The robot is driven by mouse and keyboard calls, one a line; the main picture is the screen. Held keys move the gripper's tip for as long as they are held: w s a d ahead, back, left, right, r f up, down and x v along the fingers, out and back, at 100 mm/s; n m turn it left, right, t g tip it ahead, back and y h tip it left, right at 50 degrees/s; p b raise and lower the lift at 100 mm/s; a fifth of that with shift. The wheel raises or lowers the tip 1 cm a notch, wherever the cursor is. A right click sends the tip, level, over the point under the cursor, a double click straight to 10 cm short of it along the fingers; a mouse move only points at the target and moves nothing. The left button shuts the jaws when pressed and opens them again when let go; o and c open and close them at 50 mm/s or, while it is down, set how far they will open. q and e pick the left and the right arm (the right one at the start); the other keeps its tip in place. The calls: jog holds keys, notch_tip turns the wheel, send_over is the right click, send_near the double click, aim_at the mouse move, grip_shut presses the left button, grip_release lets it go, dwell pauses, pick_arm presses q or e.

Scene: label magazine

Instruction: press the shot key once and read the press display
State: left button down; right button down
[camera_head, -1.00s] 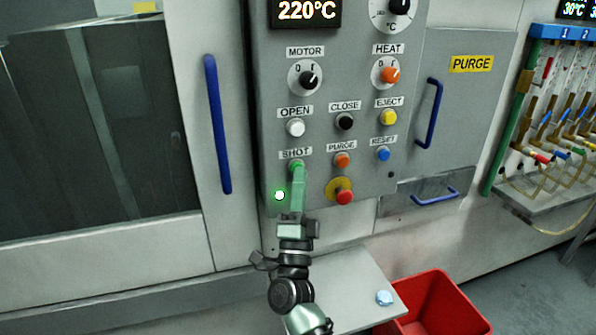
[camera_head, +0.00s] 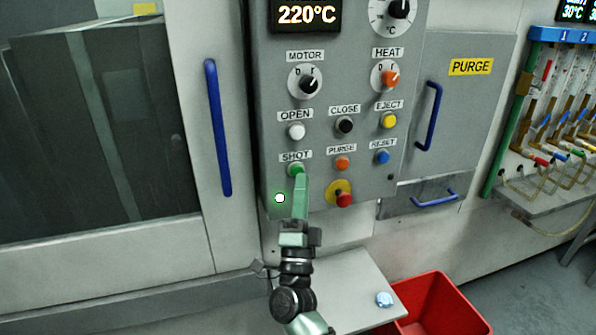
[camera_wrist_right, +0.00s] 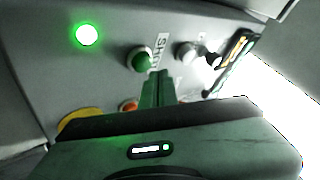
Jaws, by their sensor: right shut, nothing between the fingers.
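The green SHOT key (camera_head: 296,170) is on the grey control panel (camera_head: 330,110), under its SHOT label. It also shows in the right wrist view (camera_wrist_right: 140,60). My right gripper (camera_head: 301,177) is shut and empty, its tips just below and in front of the key. The key's face is largely clear of the fingers; I cannot tell if they touch it. The display (camera_head: 306,14) at the panel top reads 220°C. A lit green lamp (camera_head: 280,198) glows left of my fingers, also in the wrist view (camera_wrist_right: 87,34). My left gripper is not in view.
OPEN (camera_head: 296,132), CLOSE (camera_head: 344,125), PURGE (camera_head: 342,163) and RESET (camera_head: 382,157) keys sit near the SHOT key. A red emergency knob (camera_head: 344,199) is to the right. A shelf (camera_head: 350,290) with a pale blue piece (camera_head: 384,299) and a red bin (camera_head: 440,305) are below.

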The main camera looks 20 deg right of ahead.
jog(key=shift+s, duration=0.1)
jog(key=s+p, duration=0.2)
jog(key=s, duration=0.3)
jog(key=shift+d, duration=0.1)
dwell(0.4)
jog(key=shift+w, duration=0.1)
